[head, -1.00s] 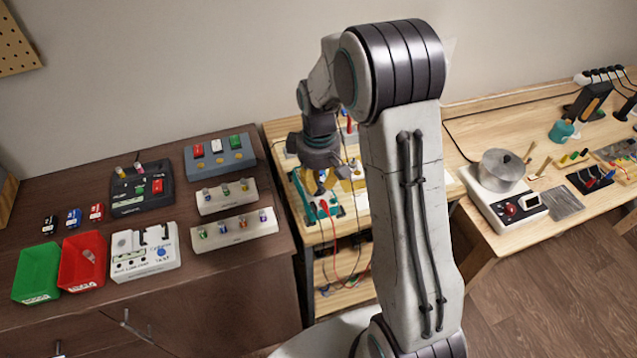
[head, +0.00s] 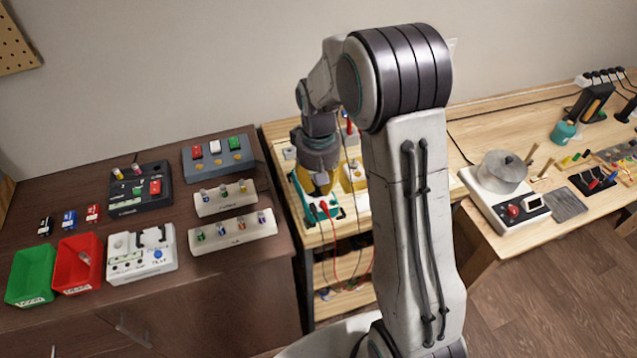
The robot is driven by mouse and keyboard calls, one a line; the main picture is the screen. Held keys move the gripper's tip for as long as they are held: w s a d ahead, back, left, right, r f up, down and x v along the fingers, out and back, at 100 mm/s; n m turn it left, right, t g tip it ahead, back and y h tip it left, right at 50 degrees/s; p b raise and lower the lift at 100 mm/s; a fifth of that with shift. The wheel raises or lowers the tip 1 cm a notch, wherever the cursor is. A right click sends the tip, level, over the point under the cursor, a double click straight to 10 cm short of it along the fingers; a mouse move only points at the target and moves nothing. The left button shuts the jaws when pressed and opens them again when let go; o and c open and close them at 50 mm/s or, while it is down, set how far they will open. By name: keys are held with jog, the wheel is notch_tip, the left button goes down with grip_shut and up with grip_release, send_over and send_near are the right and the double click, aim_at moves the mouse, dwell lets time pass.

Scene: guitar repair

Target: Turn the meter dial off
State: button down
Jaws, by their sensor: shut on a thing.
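The meter (head: 303,200) is a teal-edged device lying on the narrow wooden bench in the middle of the head view, with red and dark leads at its front edge. My gripper (head: 321,188) points down over it, its fingers shut at the meter's face, on what appears to be the dial. The dial itself is hidden by the fingers, so its setting cannot be read.
A yellow device (head: 355,178) sits close to the right of the meter. A red lead (head: 334,235) hangs off the bench front. The dark cabinet at left holds a red bin (head: 78,264), a green bin (head: 31,275) and several racks. A metal pot (head: 502,172) stands at right.

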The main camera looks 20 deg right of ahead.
dwell(0.3)
jog(key=c, duration=1.4)
grip_release()
notch_tip(320, 180, up, 12)
